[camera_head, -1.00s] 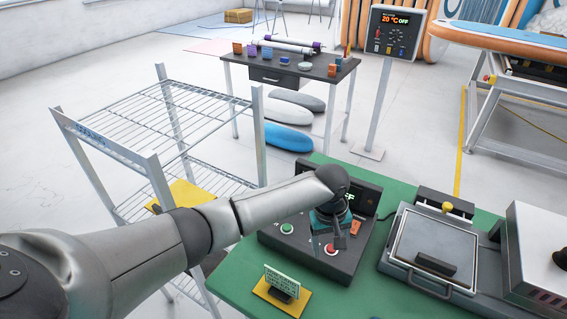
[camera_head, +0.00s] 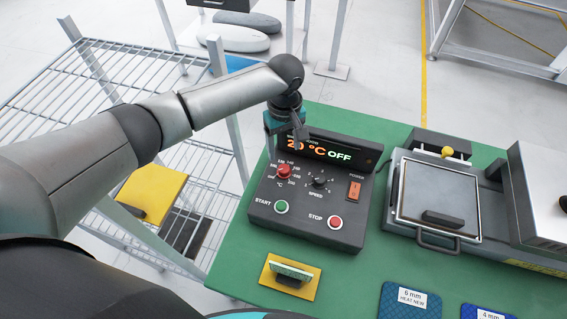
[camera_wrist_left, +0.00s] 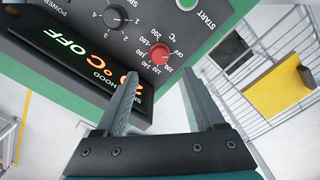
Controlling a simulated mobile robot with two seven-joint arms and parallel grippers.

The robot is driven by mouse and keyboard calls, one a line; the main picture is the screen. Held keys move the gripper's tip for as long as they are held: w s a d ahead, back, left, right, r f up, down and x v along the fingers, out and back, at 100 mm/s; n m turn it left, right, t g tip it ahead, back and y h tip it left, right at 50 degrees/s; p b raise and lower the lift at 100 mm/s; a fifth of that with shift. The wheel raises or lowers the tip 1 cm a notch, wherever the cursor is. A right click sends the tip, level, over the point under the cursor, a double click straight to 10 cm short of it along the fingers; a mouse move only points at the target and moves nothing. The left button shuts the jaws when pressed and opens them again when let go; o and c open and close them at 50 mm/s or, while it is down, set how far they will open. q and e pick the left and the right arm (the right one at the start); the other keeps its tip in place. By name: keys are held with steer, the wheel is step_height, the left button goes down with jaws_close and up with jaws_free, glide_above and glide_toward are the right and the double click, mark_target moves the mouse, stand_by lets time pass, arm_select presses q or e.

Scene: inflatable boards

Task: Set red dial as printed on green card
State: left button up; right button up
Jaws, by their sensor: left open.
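The red dial (camera_head: 284,171) is on the sloped black control box (camera_head: 345,232); it also shows in the left wrist view (camera_wrist_left: 160,54), ringed by printed numbers and OFF. Which mark it points at is too small to tell. The box's display (camera_head: 318,151) reads 20 °C OFF. The green card (camera_head: 292,270) stands on a yellow base in front of the box; its print is unreadable from here. My left gripper (camera_head: 298,135) is open and empty above the display, just behind the dial. In the wrist view its fingers (camera_wrist_left: 153,78) are apart, the dial beyond them.
The box also has a black speed knob (camera_head: 319,181), green start (camera_head: 281,207) and red stop (camera_head: 335,222) buttons and an orange power switch (camera_head: 354,190). A press with a plate (camera_head: 440,190) stands right. A wire rack (camera_head: 60,95) stands left. Blue pads (camera_head: 400,303) lie in front.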

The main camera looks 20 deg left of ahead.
mark_target(284, 168)
arm_select(q)
step_height(284, 168, down, 8)
steer(key=shift+r+b, duration=0.1)
steer(key=shift+b, duration=0.6)
steer(key=shift+w+f, duration=0.1)
steer(key=shift+f, duration=0.35)
arm_select(e)
steer(key=shift+w+a+f, duration=0.2)
steer(key=shift+w+f, duration=0.1)
steer(key=shift+f, duration=0.15)
steer(key=shift+w+a+f, duration=0.2)
steer(key=shift+w+f, duration=0.05)
steer(key=shift+f, duration=0.2)
arm_select(q)
steer(key=shift+c, duration=0.3)
steer(key=c, duration=0.9)
jaws_close()
arm_select(e)
steer(key=shift+d, duration=0.1)
